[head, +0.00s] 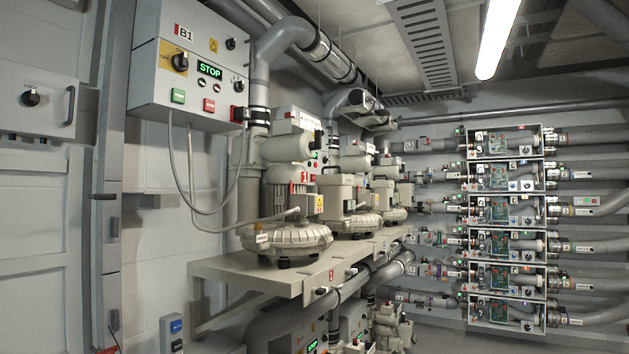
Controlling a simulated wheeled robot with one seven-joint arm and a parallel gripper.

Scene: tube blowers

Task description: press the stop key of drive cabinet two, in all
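No cabinet marked two can be made out in the head view. A grey cabinet marked B1 (150,60) hangs on the wall at upper left. Its display (210,70) reads STOP in green. Below the display are a green key (178,96) and a red key (208,104). A second green STOP display (312,346) shows low at the bottom edge, under the shelf; the cabinet around it is mostly cut off and its number cannot be read. My gripper is not in view.
A shelf (245,275) along the left wall bears several blowers, the nearest (290,238) marked 1. More machines stand below it. A rack of tube modules (505,133) with pipes fills the back right. Cables hang below B1.

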